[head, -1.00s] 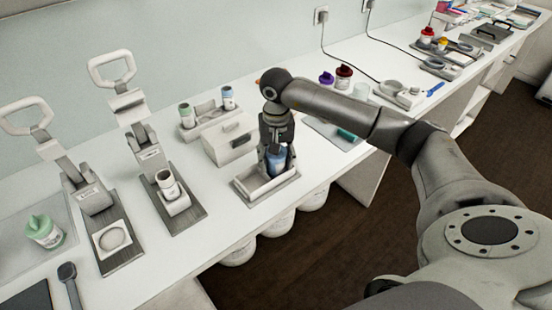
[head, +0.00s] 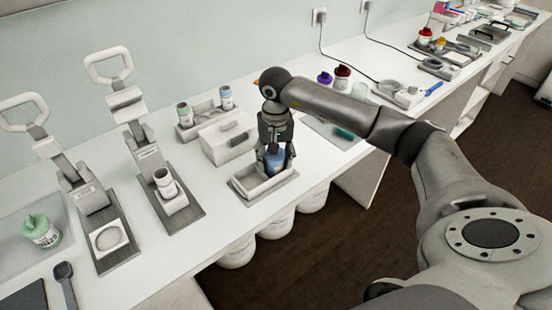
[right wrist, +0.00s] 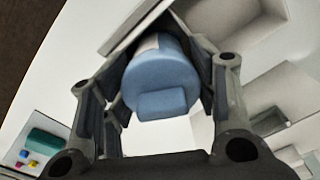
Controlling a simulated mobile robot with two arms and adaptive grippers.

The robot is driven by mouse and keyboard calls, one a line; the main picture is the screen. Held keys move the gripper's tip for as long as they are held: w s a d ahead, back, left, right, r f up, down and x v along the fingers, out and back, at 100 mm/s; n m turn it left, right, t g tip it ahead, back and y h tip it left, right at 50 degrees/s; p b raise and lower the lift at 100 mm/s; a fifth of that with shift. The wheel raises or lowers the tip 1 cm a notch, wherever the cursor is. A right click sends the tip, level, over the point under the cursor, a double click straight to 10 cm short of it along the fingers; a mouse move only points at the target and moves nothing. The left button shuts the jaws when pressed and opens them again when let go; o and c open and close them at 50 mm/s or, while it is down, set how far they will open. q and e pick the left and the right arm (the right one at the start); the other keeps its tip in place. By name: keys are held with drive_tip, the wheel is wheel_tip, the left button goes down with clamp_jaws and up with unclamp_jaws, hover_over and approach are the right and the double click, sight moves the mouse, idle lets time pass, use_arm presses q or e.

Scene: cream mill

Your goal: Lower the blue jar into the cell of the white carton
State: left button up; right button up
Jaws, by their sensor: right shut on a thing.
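The blue jar (head: 275,161) is held upright between the fingers of my right gripper (head: 275,150). My left gripper is out of view.
A tray with jars (head: 205,118) is behind that. Lever presses (head: 150,165) stand to the left. A mat with a green item (head: 343,133) lies to the right.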

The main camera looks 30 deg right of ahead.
drive_tip(key=shift+s+a+f, duration=0.2)
drive_tip(key=shift+f, duration=0.3)
drive_tip(key=shift+s+a+f, duration=0.2)
drive_tip(key=shift+f, duration=0.25)
drive_tip(key=shift+o, duration=0.2)
drive_tip(key=o, duration=0.7)
drive_tip(key=shift+w, duration=0.1)
drive_tip(key=o, duration=0.5)
drive_tip(key=shift+w+f, duration=0.2)
drive_tip(key=shift+w, duration=0.25)
drive_tip(key=shift+o, duration=0.2)
drive_tip(key=shift+r, duration=0.1)
drive_tip(key=shift+s+d+r, duration=0.1)
drive_tip(key=shift+d+r, duration=0.05)
drive_tip(key=shift+r, duration=0.1)
